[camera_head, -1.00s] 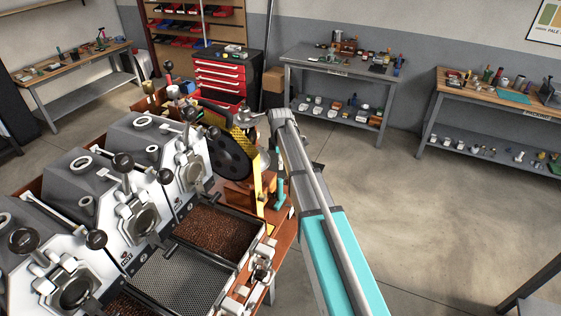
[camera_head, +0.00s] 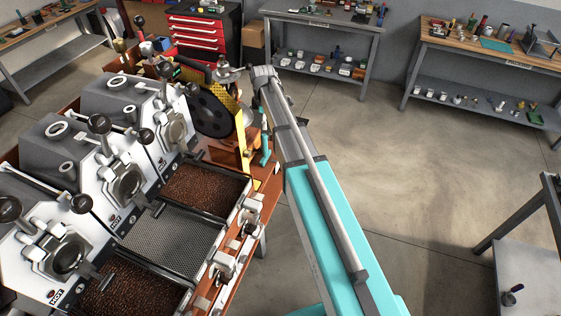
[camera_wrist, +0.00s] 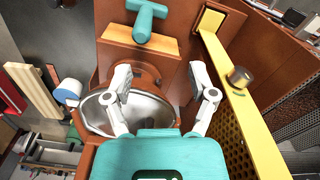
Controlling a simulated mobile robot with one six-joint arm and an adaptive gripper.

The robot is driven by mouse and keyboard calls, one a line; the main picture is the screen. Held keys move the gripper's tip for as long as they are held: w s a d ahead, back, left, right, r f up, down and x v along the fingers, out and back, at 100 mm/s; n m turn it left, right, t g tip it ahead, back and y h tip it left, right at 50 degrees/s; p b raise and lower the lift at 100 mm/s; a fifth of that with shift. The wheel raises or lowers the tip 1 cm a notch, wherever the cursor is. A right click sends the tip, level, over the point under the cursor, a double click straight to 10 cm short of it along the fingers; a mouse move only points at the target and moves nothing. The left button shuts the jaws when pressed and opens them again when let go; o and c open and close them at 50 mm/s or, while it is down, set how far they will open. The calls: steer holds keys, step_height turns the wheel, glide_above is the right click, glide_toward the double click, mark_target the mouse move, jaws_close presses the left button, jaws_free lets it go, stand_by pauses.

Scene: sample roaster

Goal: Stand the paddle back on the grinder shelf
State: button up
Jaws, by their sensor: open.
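A teal T-shaped piece (camera_wrist: 145,20), which looks like the paddle, stands at a wooden ledge (camera_wrist: 140,42) at the top of the wrist view. A small teal piece also shows beside the wooden bench end in the head view (camera_head: 265,150); I take it for the same thing. My gripper (camera_wrist: 163,98) is open and empty, its two fingers spread over a silver bowl (camera_wrist: 150,112). The T-shaped piece lies beyond the fingertips, apart from them. In the head view the fingers cannot be made out clearly. I cannot tell which ledge is the grinder shelf.
A yellow perforated plate (camera_wrist: 243,100) with a brass knob (camera_wrist: 240,77) stands close to the right finger. Brown wooden walls surround the bowl. The roaster (camera_head: 110,165) with bean trays (camera_head: 200,190) fills the left of the head view. The floor (camera_head: 430,170) to the right is open.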

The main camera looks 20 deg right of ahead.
steer(key=s+m, duration=1.4)
steer(key=s, duration=1.2)
steer(key=shift+s, duration=0.1)
